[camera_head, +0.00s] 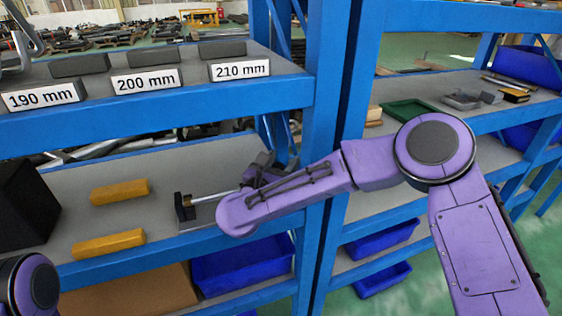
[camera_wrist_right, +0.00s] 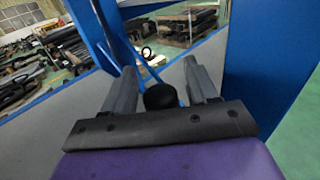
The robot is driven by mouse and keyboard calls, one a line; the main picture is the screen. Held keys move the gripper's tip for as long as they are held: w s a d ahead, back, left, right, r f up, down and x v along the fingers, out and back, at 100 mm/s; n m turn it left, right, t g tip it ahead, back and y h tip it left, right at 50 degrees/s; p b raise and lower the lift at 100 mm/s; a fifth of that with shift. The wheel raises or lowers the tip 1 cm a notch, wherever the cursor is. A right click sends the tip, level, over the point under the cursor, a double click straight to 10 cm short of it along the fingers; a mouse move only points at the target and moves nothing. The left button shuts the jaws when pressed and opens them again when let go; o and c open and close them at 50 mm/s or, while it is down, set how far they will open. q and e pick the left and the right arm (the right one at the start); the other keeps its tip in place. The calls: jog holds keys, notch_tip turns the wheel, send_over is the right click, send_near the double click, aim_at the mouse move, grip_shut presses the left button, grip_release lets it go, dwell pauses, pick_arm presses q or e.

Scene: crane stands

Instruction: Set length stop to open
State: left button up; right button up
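A dark block with a pale metal rod, which looks like the length stop (camera_head: 185,207), sits on the middle shelf. The rod runs right toward my right gripper (camera_head: 264,168), which is beside the blue upright and partly hidden by my own forearm. In the right wrist view the two grey fingers (camera_wrist_right: 160,88) are apart. A round black knob (camera_wrist_right: 160,97) shows between them, with a gap on each side. Whether the knob belongs to the stop cannot be told. My left gripper is not in view; only a purple link of that arm shows at lower left.
Labels for 190 mm (camera_head: 43,97), 200 mm (camera_head: 146,80) and 210 mm (camera_head: 240,69) stand on the upper shelf. Two yellow bars (camera_head: 120,191) lie on the middle shelf, left of the block. A blue upright (camera_head: 325,120) stands close to my right arm. Blue bins (camera_head: 240,265) are below.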

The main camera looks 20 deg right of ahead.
grip_shut()
jog(key=shift+d+f+b, duration=0.15)
jog(key=shift+d+b, duration=0.7)
jog(key=shift+d, duration=0.25)
jog(key=shift+r, duration=0.2)
jog(key=shift+o, duration=0.6)
grip_release()
jog(key=shift+w+d, duration=0.1)
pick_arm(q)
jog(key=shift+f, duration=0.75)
pick_arm(e)
jog(key=shift+f, duration=0.1)
